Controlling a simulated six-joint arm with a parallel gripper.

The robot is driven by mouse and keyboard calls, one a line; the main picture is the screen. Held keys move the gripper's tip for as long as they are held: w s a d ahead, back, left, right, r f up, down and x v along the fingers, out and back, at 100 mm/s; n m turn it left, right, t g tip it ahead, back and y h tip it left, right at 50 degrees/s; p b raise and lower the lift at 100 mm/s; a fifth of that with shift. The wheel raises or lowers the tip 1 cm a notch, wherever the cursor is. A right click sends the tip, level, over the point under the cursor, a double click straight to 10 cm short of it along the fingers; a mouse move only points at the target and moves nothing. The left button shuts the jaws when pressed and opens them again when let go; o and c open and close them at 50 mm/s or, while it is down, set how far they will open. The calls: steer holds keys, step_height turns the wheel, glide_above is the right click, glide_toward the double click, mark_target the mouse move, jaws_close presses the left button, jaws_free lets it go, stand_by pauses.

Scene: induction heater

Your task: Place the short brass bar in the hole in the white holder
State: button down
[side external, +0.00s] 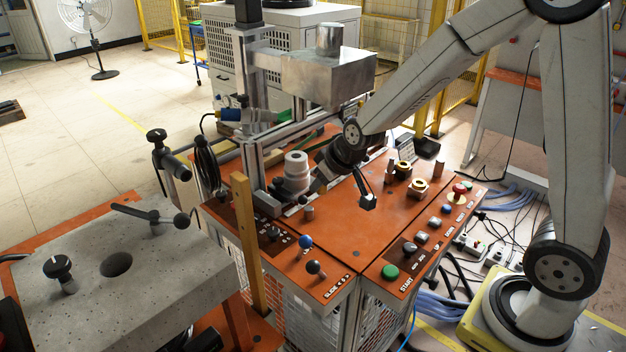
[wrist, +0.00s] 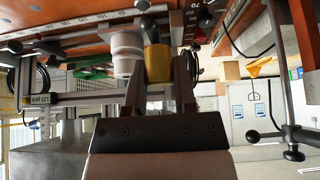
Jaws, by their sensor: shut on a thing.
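My gripper (wrist: 160,75) is shut on a short brass bar (wrist: 157,62), which shows between the two fingers in the wrist view. The white holder (wrist: 126,48) is a stepped round piece, just left of the bar in the wrist view. In the side view the white holder (side external: 297,172) stands on the orange bench top by the metal column. My gripper (side external: 318,180) is close to its right side there. The bar cannot be made out in the side view.
The orange bench top (side external: 350,240) has free room in front of my gripper. Brass fittings (side external: 418,187) stand to the right, with buttons along the edge. A metal column and block (side external: 325,75) rise behind the holder. A grey slab (side external: 115,265) stands at the left.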

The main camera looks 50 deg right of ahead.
steer(key=shift+a, duration=0.8)
steer(key=shift+r, duration=0.1)
steer(key=w+d+r, duration=0.2)
steer(key=d+r, duration=0.6)
steer(key=r, duration=0.3)
steer(key=shift+w+r, duration=0.2)
steer(key=shift+r, duration=0.05)
steer(key=shift+w, duration=0.1)
steer(key=w+f, duration=0.3)
steer(key=w, duration=0.1)
steer(key=w+d+f, duration=0.1)
steer(key=w+f, duration=0.2)
steer(key=w, duration=0.1)
steer(key=w+f, duration=0.3)
steer(key=w, duration=0.2)
steer(key=shift+d+f, duration=0.2)
steer(key=shift+d, duration=0.2)
